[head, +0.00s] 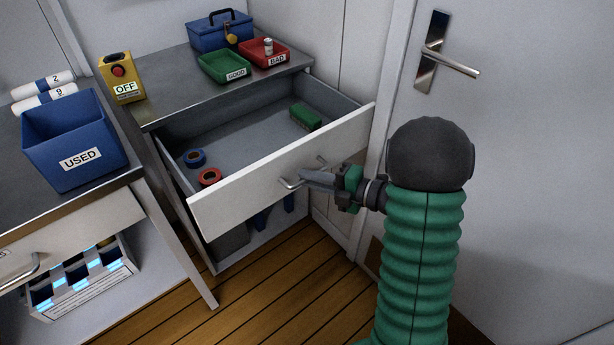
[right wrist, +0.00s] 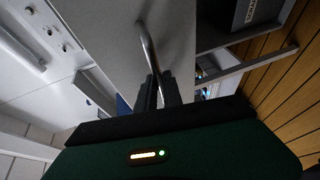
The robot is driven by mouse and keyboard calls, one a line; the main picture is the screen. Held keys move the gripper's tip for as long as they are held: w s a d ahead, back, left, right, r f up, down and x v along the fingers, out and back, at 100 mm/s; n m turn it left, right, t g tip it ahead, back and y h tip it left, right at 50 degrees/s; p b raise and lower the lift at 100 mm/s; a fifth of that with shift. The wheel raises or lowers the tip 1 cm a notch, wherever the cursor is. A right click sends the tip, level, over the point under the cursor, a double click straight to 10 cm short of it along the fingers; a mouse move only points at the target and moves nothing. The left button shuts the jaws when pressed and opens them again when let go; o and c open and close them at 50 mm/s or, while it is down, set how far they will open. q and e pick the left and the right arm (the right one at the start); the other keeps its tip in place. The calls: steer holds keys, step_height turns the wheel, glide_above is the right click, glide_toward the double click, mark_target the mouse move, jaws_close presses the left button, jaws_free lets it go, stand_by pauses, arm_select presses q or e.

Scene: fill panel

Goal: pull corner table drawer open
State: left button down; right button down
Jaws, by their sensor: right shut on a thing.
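The corner table (head: 178,88) has a metal top and a wide white-fronted drawer (head: 240,186) that stands far open. Inside the drawer lie a blue ring (head: 195,158), a red ring (head: 209,177) and a green block (head: 305,117). The drawer's metal bar handle (head: 290,184) is on the front panel. My right gripper (head: 308,178) is shut on the handle. In the right wrist view the handle (right wrist: 148,48) runs down between the dark fingers (right wrist: 157,92). My left gripper is out of view.
On the corner table are a green GOOD tray (head: 224,67), a red BAD tray (head: 264,53), a blue padlocked box (head: 220,31) and a yellow OFF switch box (head: 122,77). A blue USED bin (head: 75,140) stands on the left table. A door (head: 520,130) is at right. Wooden floor (head: 265,290) is clear in front.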

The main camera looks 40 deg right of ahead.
steer(key=shift+s+f, duration=0.2)
steer(key=shift+f, duration=0.2)
steer(key=c, duration=1.6)
jaws_free()
steer(key=shift+d, duration=0.1)
steer(key=shift+o, duration=0.5)
steer(key=shift+d+r, duration=0.15)
steer(key=shift+s, duration=0.1)
steer(key=p+v, duration=0.3)
steer(key=v, duration=1.3)
steer(key=shift+s+d, duration=0.2)
steer(key=shift+s, duration=0.1)
steer(key=shift+r, duration=0.1)
